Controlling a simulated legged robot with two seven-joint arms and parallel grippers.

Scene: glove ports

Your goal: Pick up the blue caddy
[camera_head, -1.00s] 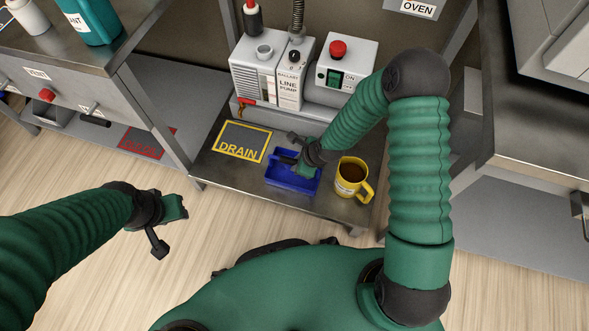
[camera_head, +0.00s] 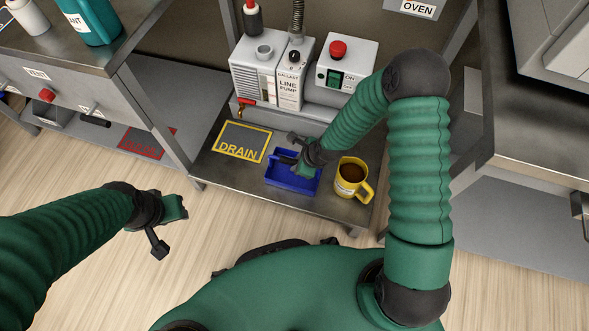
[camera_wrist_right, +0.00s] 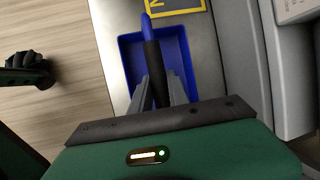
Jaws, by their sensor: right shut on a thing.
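The blue caddy (camera_head: 291,179) is an open tray with a dark grip on its handle. It stands on the low metal shelf, right of the drain mark, and also shows in the right wrist view (camera_wrist_right: 186,66). My right gripper (camera_head: 294,164) is over the caddy. In the right wrist view its two fingers (camera_wrist_right: 157,88) are closed on the dark handle grip (camera_wrist_right: 152,62). The caddy appears to rest on the shelf. My left gripper (camera_head: 172,222) hangs over the floor at the left, away from the caddy; its jaw opening is unclear.
A yellow mug (camera_head: 352,178) with brown contents stands close to the right of the caddy. The yellow-framed drain mark (camera_head: 241,141) lies to its left. A line pump (camera_head: 289,82) and a box with a red button (camera_head: 340,68) stand behind. The shelf's front edge (camera_head: 270,203) is near.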

